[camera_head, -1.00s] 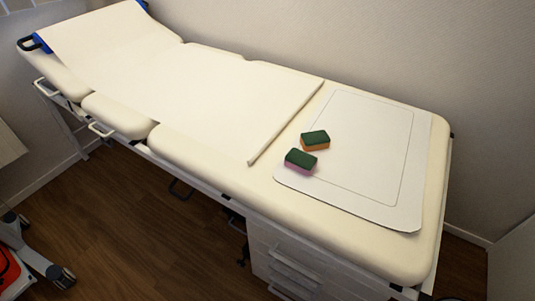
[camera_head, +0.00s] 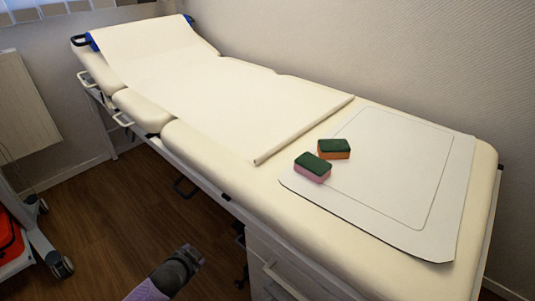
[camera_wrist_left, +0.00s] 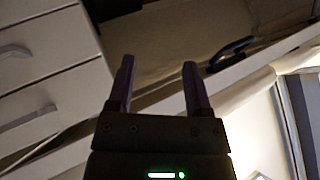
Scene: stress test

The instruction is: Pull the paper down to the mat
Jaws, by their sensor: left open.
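The cream paper (camera_head: 215,92) lies along the exam table from its raised head end down to a folded edge near the middle. The white mat (camera_head: 385,165) lies flat on the foot end, with a bare strip of table between it and the paper's edge. My left gripper (camera_head: 187,254) is low in front of the table, well apart from the paper. In the left wrist view its two fingers (camera_wrist_left: 156,90) are spread and empty. My right gripper is not in view.
A green-and-orange sponge (camera_head: 334,149) and a green-and-pink sponge (camera_head: 312,167) sit on the mat's left side. Drawers (camera_head: 285,270) stand under the table's foot end. A wheeled stand (camera_head: 45,250) is at the far left. Wooden floor lies open in front.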

